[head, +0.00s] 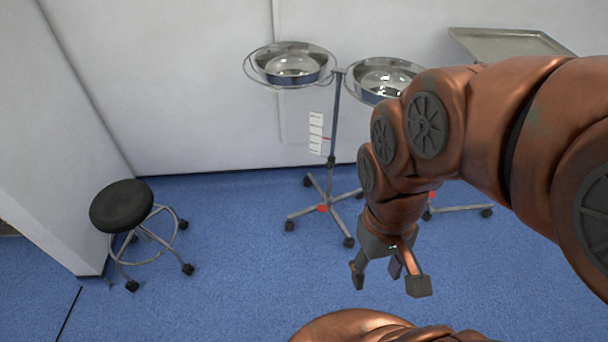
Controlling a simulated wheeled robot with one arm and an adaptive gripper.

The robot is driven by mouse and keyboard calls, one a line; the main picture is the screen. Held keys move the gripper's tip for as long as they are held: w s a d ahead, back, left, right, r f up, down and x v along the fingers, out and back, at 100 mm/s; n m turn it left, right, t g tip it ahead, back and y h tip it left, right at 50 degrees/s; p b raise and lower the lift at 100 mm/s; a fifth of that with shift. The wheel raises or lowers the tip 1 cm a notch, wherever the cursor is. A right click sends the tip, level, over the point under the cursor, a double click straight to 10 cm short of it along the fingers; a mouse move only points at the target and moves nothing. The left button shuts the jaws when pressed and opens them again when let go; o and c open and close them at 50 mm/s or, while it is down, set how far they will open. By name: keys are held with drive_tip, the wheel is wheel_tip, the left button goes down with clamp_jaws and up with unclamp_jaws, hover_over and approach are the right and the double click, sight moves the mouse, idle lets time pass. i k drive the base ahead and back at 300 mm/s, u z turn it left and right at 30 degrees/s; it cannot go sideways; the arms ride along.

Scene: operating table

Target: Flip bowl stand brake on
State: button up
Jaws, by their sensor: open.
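The bowl stand (334,125) is a thin upright pole with a steel bowl (292,63) on the left and another steel bowl (384,77) on the right, each in a ring. Its low base has several legs on dark castors. A small red brake piece (323,208) shows at the base; whether it is on or off is too small to tell. My gripper (389,277) points down, open and empty, in front of the base and to the right of the red piece, apart from it. My arm hides part of the right bowl and the area right of the stand.
A black round stool (122,207) on castors stands at the left by the wall. A steel tray (508,45) is at the back right; a castored leg (465,209) and another red piece (432,195) show below my arm. Blue floor is clear between the stool and stand.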

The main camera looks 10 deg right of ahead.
sight(323, 208)
drive_tip(key=u, duration=0.05)
drive_tip(key=k, duration=0.65)
drive_tip(key=z, duration=0.25)
drive_tip(key=i, duration=1.5)
drive_tip(key=u, duration=0.65)
